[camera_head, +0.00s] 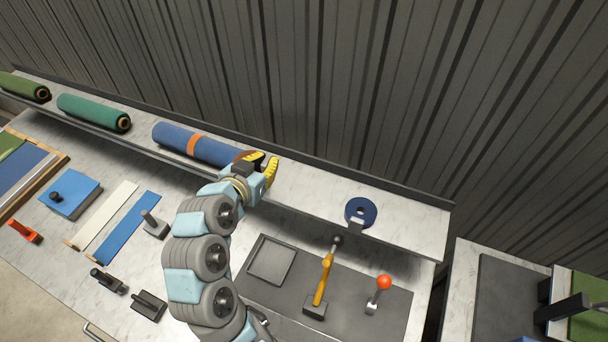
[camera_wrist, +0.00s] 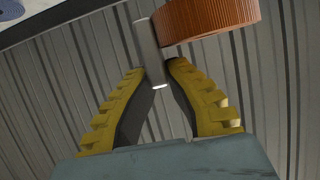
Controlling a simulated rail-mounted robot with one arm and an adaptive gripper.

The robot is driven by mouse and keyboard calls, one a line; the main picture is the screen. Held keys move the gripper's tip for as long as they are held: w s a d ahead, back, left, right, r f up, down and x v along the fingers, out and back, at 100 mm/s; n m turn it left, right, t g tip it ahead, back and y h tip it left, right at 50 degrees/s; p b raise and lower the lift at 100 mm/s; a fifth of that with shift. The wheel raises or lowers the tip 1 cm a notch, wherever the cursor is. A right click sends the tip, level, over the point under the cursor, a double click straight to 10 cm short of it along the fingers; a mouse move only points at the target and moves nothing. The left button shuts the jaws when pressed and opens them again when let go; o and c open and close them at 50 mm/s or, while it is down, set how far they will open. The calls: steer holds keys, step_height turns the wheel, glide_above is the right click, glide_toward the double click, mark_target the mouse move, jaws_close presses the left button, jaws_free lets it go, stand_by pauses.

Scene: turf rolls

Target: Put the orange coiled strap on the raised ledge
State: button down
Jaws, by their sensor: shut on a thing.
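The orange coiled strap (camera_wrist: 215,18) shows in the wrist view at the top, with ribbed sides and a grey tab (camera_wrist: 150,48). My gripper (camera_wrist: 154,76) is shut on that tab, and the coil hangs beyond the fingertips to the right. In the head view, my gripper (camera_head: 264,167) is at the right end of the blue roll, in front of the raised ledge (camera_head: 310,190). An orange-brown patch shows behind the fingers there; I cannot tell whether it is the strap or the roll's end. Whether the strap touches the ledge is hidden.
A blue coiled strap (camera_head: 361,211) lies on the ledge to the right. A blue roll with an orange band (camera_head: 185,141) and green rolls (camera_head: 93,111) lie on the ledge to the left. Bare ledge lies between my gripper and the blue coil. Hand tools stand on the lower bench.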

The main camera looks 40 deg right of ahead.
steer(key=shift+s+d+f+p, duration=0.45)
steer(key=shift+s+d+f, duration=0.65)
steer(key=shift+d+f, duration=0.6)
steer(key=shift+s+d+f+p, duration=0.5)
steer(key=shift+s+d+f, duration=0.55)
steer(key=shift+d+f, duration=0.65)
steer(key=shift+s+d+f+p, duration=0.45)
steer(key=shift+s+d+f, duration=0.75)
steer(key=shift+d, duration=0.85)
steer(key=shift+w+f+p, duration=0.1)
steer(key=shift+f+p, duration=0.3)
steer(key=shift+f, duration=1.2)
steer(key=c, duration=1.2)
jaws_free()
steer(key=shift+c, duration=0.2)
steer(key=b+v, duration=0.2)
steer(key=v, duration=1)
